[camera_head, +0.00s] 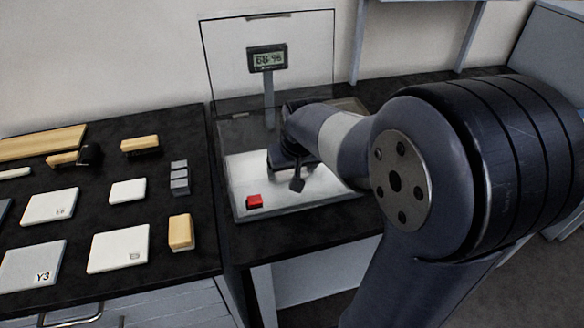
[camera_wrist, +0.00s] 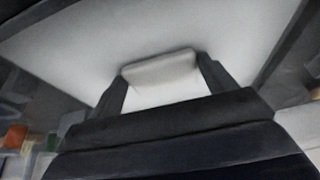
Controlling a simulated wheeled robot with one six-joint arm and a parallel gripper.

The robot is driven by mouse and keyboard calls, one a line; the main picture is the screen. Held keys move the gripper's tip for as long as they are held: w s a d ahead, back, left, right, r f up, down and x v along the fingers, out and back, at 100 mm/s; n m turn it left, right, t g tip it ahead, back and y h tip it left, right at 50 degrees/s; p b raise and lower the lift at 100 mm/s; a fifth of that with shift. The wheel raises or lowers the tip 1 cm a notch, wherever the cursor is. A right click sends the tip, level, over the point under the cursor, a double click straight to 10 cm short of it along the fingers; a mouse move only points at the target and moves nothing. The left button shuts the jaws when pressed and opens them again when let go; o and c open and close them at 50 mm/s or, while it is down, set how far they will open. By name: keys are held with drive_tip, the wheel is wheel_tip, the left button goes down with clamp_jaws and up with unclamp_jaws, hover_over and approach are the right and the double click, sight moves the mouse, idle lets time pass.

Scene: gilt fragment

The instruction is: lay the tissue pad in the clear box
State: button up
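The clear box (camera_head: 237,207) stands on the dark bench in the head view, with a pale floor and see-through walls. Its clear lid (camera_head: 222,60) stands upright at the back. My gripper (camera_head: 297,182) is low over the box floor. In the wrist view, my gripper's two fingers (camera_wrist: 162,85) flank a white tissue pad (camera_wrist: 160,68) and appear to hold it at its ends. A pale surface lies beyond the pad. The pad cannot be made out in the head view, and my arm hides the box's right part.
A digital display (camera_head: 267,59) stands behind the lid. The left bench holds several white tiles (camera_head: 118,248), wooden blocks (camera_head: 180,232) and grey blocks (camera_head: 179,178).

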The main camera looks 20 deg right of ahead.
drive_tip(key=o, duration=0.4)
drive_tip(key=shift+r, duration=0.5)
drive_tip(key=p+v, duration=0.1)
drive_tip(key=v, duration=1)
drive_tip(key=shift+s+r+p, duration=0.15)
drive_tip(key=shift+r+p, duration=0.05)
drive_tip(key=shift+p, duration=0.1)
